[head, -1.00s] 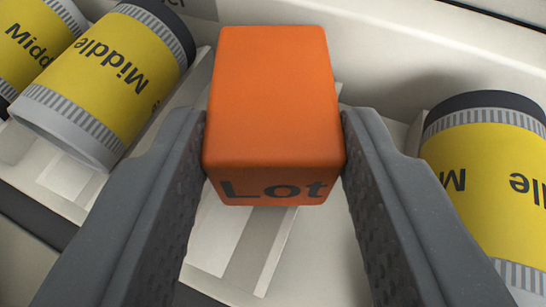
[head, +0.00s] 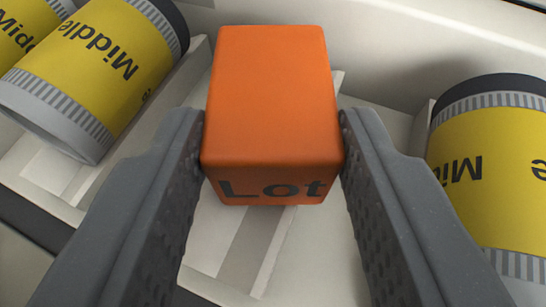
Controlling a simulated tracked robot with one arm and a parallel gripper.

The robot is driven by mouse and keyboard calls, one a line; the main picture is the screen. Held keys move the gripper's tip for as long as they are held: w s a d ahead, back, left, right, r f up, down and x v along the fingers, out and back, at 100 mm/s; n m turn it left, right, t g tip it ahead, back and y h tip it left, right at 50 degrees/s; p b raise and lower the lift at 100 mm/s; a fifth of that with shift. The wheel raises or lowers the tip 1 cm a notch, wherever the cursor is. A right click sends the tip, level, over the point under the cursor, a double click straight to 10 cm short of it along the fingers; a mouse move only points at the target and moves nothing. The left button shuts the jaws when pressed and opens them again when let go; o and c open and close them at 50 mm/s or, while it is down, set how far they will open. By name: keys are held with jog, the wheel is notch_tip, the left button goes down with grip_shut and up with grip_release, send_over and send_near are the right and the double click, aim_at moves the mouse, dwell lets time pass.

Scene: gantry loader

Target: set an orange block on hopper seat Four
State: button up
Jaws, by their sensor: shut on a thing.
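An orange block (head: 270,95) with the dark word "Lot" on its near face is between the two grey fingers of my gripper (head: 272,140). The fingers press on its left and right sides. The block is above a pale seat area (head: 315,245) with low ridges. I cannot tell whether its underside touches anything, since the block hides what is under it. No seat number shows in view.
Yellow cylinders marked "Middle", with grey bands and dark ends, lie close by: one at left (head: 100,65), part of another at the upper left corner (head: 25,30), and one at right (head: 495,180). A pale wall (head: 410,45) runs behind.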

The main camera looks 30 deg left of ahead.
jog(key=o, duration=1.1)
jog(key=shift+s, duration=0.1)
jog(key=b+v, duration=0.3)
jog(key=v, duration=1)
jog(key=shift+s+d, duration=0.2)
jog(key=shift+d, duration=0.1)
jog(key=w+d+r+m+t+h, duration=0.1)
jog(key=w+d+r, duration=0.15)
jog(key=r, duration=0.45)
jog(key=w+d+r+m, duration=0.1)
jog(key=w+d+r, duration=0.1)
jog(key=d+r, duration=0.3)
jog(key=s+d+r+m+h, duration=0.1)
jog(key=d+r, duration=0.4)
jog(key=r, duration=0.5)
jog(key=s+d+r+m+t+h+p, duration=0.1)
jog(key=s+d+r, duration=0.3)
jog(key=r, duration=0.5)
jog(key=s+d+r+m+t+h, duration=0.1)
jog(key=s+d+r+h, duration=0.1)
jog(key=d+r, duration=0.5)
notch_tip(320, 180, up, 4)
jog(key=shift+s+d+f+h+p, duration=0.15)
jog(key=shift+s+d+h+p, duration=0.2)
jog(key=shift+s, duration=0.2)
